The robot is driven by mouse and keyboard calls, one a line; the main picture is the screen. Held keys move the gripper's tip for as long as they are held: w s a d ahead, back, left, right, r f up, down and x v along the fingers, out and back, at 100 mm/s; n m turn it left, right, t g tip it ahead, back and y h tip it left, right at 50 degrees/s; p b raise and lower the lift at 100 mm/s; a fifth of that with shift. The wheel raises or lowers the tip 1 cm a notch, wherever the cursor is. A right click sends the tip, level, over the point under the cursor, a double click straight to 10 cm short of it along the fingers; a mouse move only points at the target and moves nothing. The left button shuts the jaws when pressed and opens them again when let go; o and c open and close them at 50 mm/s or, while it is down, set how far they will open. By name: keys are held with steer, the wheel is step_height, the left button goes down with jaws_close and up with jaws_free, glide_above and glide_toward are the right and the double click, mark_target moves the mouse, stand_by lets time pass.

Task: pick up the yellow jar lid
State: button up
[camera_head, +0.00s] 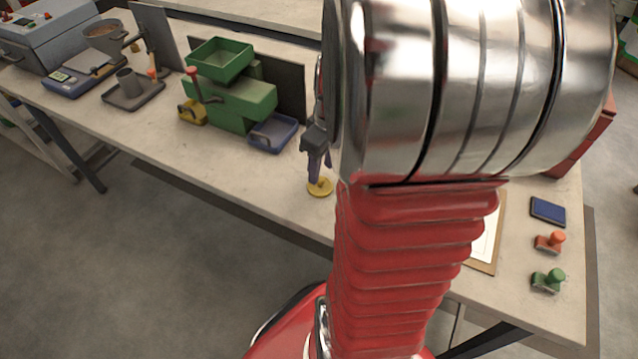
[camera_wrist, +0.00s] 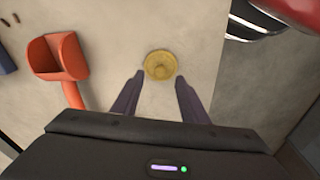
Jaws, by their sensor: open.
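The yellow jar lid (camera_head: 320,187) lies on the worktable near its front edge, a round disc with a raised ring in its middle. In the wrist view the lid (camera_wrist: 160,65) lies just beyond and between my two fingertips. My gripper (camera_head: 318,165) is directly above the lid, pointing down. In the wrist view my gripper (camera_wrist: 158,78) is open and empty, its dark fingers apart on either side of the lid's near edge. Whether the fingertips touch the lid or table cannot be told. My arm hides the table to the right of the lid in the head view.
An orange scoop (camera_wrist: 60,60) lies left of the lid in the wrist view. A green machine (camera_head: 235,100) with a blue tray (camera_head: 272,134) stands behind and left. A clipboard (camera_head: 487,240), blue pad (camera_head: 547,210), orange stamp (camera_head: 550,242) and green stamp (camera_head: 548,281) lie right.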

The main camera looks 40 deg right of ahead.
mark_target(320, 179)
steer(key=shift+w+f, duration=0.15)
steer(key=shift+f, duration=1.65)
steer(key=shift+c, duration=0.4)
jaws_close()
